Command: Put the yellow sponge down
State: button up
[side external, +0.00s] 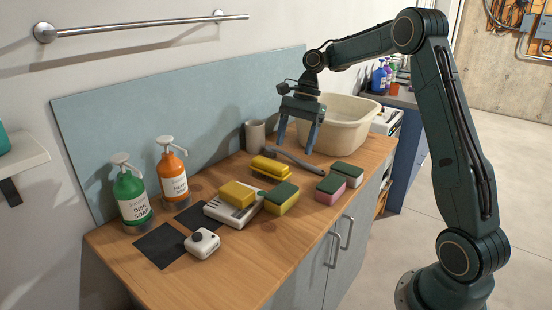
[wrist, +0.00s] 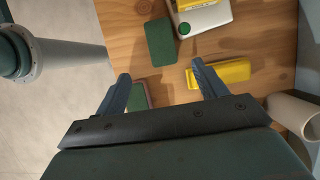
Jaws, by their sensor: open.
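A plain yellow sponge (side external: 237,194) rests on a white scale-like device (side external: 226,212) on the wooden counter. In the wrist view only part of this sponge (wrist: 186,3) shows at the top edge. A yellow sponge with a green top (side external: 281,199) lies beside the device; its green face (wrist: 160,42) shows in the wrist view. Another yellow item (side external: 271,168), perhaps a holder, lies further back. My gripper (side external: 297,145) is open and empty, raised above the counter, to the right of and behind the plain yellow sponge. Its fingers (wrist: 160,78) are spread in the wrist view.
A beige basin (side external: 338,124), a grey cup (side external: 255,136) and a grey tool (side external: 300,161) are near my gripper. A pink-and-green sponge (side external: 330,189) and a grey-and-green sponge (side external: 347,174) lie right. Two soap bottles (side external: 131,190) stand left.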

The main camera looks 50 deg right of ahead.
jog(key=shift+d+r, duration=0.15)
jog(key=shift+r, duration=0.15)
dwell(0.5)
